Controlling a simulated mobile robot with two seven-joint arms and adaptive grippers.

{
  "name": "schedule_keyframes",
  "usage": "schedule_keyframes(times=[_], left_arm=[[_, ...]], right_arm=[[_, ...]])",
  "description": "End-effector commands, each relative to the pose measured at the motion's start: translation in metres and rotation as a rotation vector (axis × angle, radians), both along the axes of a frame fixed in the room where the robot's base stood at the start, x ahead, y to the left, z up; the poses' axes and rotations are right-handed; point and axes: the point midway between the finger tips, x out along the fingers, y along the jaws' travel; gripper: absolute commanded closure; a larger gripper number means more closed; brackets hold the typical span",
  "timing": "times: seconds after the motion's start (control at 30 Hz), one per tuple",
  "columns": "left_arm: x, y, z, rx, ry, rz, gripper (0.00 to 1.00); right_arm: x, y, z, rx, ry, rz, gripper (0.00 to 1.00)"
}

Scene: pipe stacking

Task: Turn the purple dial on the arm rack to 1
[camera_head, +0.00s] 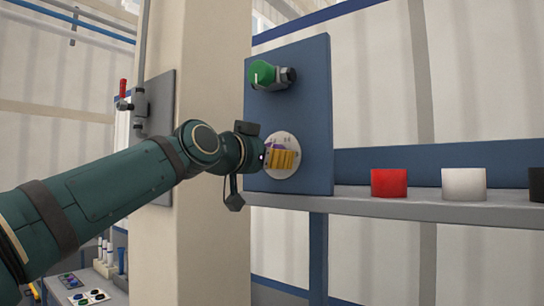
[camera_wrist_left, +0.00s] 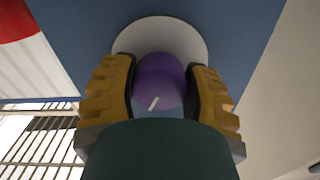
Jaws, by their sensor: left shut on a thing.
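The purple dial (camera_wrist_left: 158,80) sits on a round white plate (camera_head: 296,168) with small markings, on the blue panel of the arm rack (camera_head: 315,100). In the head view the dial is mostly hidden behind my left gripper (camera_head: 285,160). In the left wrist view my left gripper (camera_wrist_left: 160,98) has one yellow finger on each side of the dial and is shut on it. A white pointer mark on the dial points to the lower left in that view. The numbers on the plate are too small to read. My right gripper is not in view.
A green knob (camera_head: 263,74) is on the panel above the purple dial. A grey shelf (camera_head: 400,207) to the right holds a red cylinder (camera_head: 389,183), a white cylinder (camera_head: 463,184) and a black one (camera_head: 537,178). A beige column (camera_head: 200,240) stands left of the panel.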

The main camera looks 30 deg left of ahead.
Motion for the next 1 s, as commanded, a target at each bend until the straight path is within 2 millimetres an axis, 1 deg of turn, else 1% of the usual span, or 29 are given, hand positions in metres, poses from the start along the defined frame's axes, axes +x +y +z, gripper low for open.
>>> schedule_keyframes(times=[0.27,0.67,1.0], left_arm=[[0.0,0.0,0.0,-0.177,0.016,0.0,0.88],[0.0,-0.001,0.001,-0.553,0.046,0.0,0.88],[0.0,-0.002,0.001,-0.876,0.071,0.001,0.88]], right_arm=[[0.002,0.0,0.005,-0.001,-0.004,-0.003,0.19],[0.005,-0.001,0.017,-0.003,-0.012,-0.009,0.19],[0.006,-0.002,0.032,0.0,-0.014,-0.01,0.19]])
